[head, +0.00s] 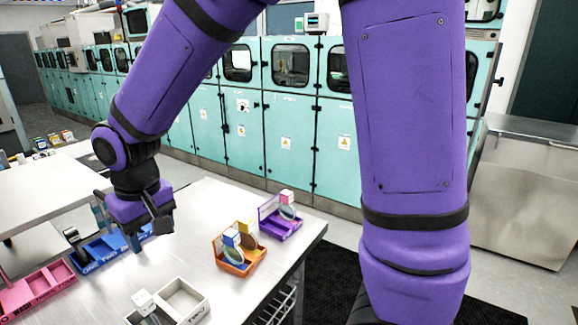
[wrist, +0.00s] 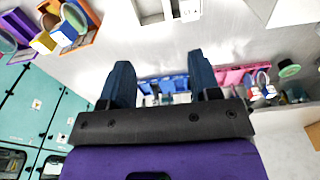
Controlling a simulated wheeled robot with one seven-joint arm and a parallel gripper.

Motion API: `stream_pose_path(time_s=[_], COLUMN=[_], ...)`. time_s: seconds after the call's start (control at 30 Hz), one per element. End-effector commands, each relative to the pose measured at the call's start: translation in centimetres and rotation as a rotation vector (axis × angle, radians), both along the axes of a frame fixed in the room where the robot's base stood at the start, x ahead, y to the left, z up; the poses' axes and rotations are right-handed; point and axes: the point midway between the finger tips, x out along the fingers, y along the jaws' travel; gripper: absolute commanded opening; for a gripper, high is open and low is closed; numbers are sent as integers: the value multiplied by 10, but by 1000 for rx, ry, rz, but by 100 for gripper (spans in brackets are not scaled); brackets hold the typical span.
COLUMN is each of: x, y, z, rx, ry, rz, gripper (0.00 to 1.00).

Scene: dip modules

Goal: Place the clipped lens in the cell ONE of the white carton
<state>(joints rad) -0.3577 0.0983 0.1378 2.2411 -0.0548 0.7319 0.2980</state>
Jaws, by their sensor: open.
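The white carton (head: 205,298) stands at the table's near edge in the head view, its right cell looking empty. A small white block (head: 143,300) shows at its left cell; a lens under it is unclear. The wrist view shows part of the white carton (wrist: 189,8) at the top. Round lenses with small block clips stand in the orange carton (head: 236,268) and the purple carton (head: 281,231). Which one is the clipped lens, I cannot tell. My gripper (head: 150,226) is open and empty over the blue carton; its fingers (wrist: 162,72) point up in the wrist view.
The blue carton (head: 103,250) lies behind my gripper, partly hidden. A pink carton (head: 38,290) stands at the left. Bare metal table (head: 190,225) lies between my gripper and the orange carton. Teal cabinets (head: 240,130) line the back.

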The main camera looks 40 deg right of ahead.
Motion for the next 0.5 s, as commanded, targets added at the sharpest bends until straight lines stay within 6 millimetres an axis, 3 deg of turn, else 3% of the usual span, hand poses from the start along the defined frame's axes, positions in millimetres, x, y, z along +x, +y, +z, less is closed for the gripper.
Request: stream_pose_path(time_s=[0.03,0.2,0.5], x=[-5,-26,-83], y=[-16,-63,-133], z=[17,59,112], rx=[6,18,36], ry=[-27,-99,-221], rz=[-20,-64,-142], gripper=[57,57,57])
